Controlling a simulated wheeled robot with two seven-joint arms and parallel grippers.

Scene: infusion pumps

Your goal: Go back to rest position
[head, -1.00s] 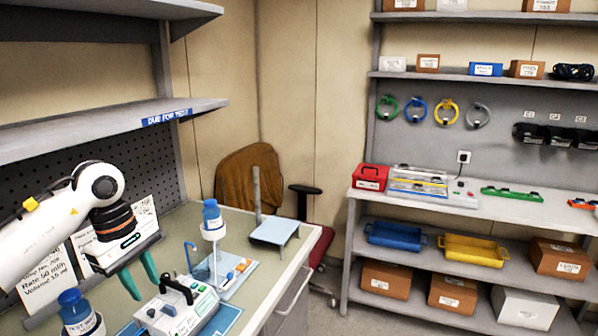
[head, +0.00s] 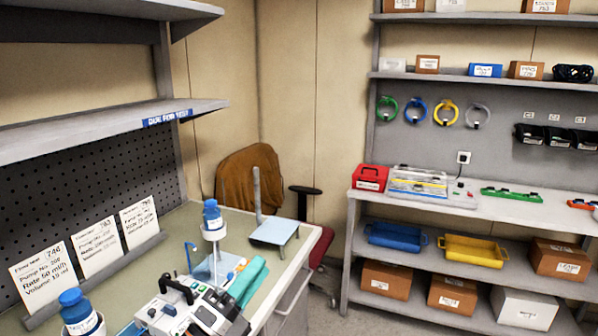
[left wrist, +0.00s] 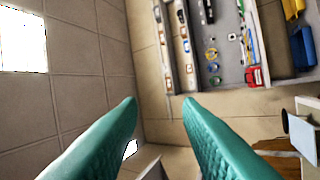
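My left gripper shows low in the head view (head: 247,281), with teal fingers pointing up and to the right. The left wrist view shows the same fingers (left wrist: 162,104) apart, with nothing between them. The white and grey infusion pump (head: 160,312) sits at the front of the bench, partly hidden by my gripper. A blue-capped bottle (head: 82,312) stands left of the pump. Another blue-capped bottle (head: 212,215) stands upright on a white holder behind it. My right gripper is in neither view.
Several printed cards (head: 98,245) lean on a rack by the pegboard. A grey stand (head: 274,231) is at the bench's far end. A chair (head: 250,180) stands beyond. A shelf unit (head: 440,210) with bins and boxes is on the right.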

